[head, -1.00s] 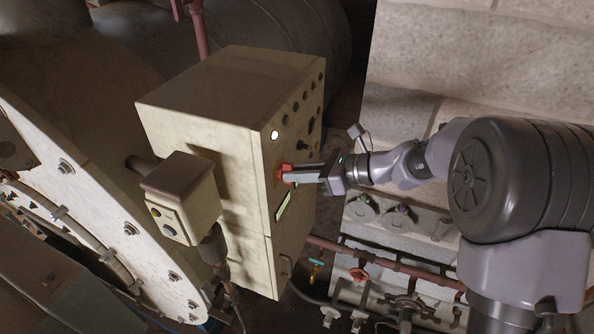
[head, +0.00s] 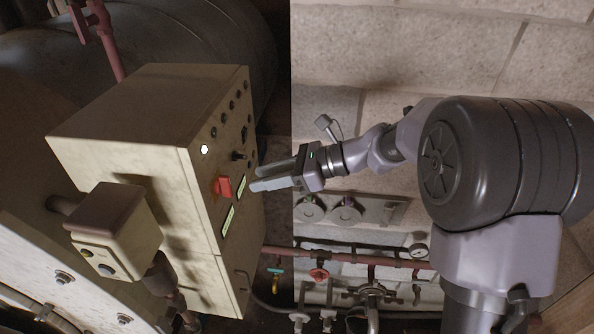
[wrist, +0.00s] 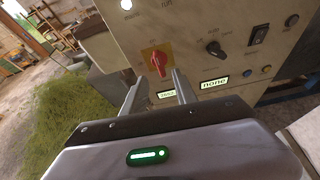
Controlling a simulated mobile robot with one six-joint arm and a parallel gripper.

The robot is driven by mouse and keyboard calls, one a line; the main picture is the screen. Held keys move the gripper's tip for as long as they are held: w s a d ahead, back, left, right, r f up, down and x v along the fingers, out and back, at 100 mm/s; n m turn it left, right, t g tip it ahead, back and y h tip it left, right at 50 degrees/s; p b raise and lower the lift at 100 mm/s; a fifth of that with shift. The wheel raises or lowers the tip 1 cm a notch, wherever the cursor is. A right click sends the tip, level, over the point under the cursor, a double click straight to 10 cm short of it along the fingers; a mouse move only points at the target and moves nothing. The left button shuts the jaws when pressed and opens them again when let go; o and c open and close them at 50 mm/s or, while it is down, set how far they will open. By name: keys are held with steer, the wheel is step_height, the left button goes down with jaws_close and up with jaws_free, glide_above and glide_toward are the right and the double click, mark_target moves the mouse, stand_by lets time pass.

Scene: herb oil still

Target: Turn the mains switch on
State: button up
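The mains switch (head: 222,187) is a red rotary handle on the front of the cream control cabinet (head: 130,108). In the wrist view the red handle (wrist: 159,63) sits on a yellow plate and points nearly upright, slightly tilted. My gripper (head: 256,178) is open and empty, its two fingers to the right of the handle in the head view, with a gap between them and it. In the wrist view the fingertips (wrist: 160,72) lie just below and either side of the handle. A white lamp (head: 204,149) on the panel is lit.
A black selector knob (wrist: 214,48) and a black rocker switch (wrist: 257,36) sit right of the mains switch. Lit label displays (wrist: 214,82) are below. A junction box (head: 118,222) stands out at the cabinet's left. Pipes and valves (head: 319,275) run along the wall below the arm.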

steer(key=v, duration=0.9)
steer(key=shift+d+r+b, duration=0.2)
steer(key=shift+d+b, duration=0.2)
steer(key=s+d+f+n+t+h+b, duration=0.1)
steer(key=s+d+f+n+h+b, duration=0.2)
steer(key=s+f+b, duration=0.5)
steer(key=s+d+f+n+t+h+b, duration=0.2)
steer(key=s+d+f+n+h+b, duration=0.2)
steer(key=f+b, duration=1)
steer(key=s+d+f+n+t+h+b, duration=0.2)
steer(key=s+d+f+n+h+b, duration=0.1)
steer(key=s+f+n+b, duration=0.5)
steer(key=s+f+h+b, duration=0.1)
steer(key=s+f+b, duration=0.2)
steer(key=f, duration=0.4)
steer(key=shift+s+d+h+b, duration=0.3)
steer(key=shift+s+b, duration=0.1)
steer(key=shift+s, duration=0.05)
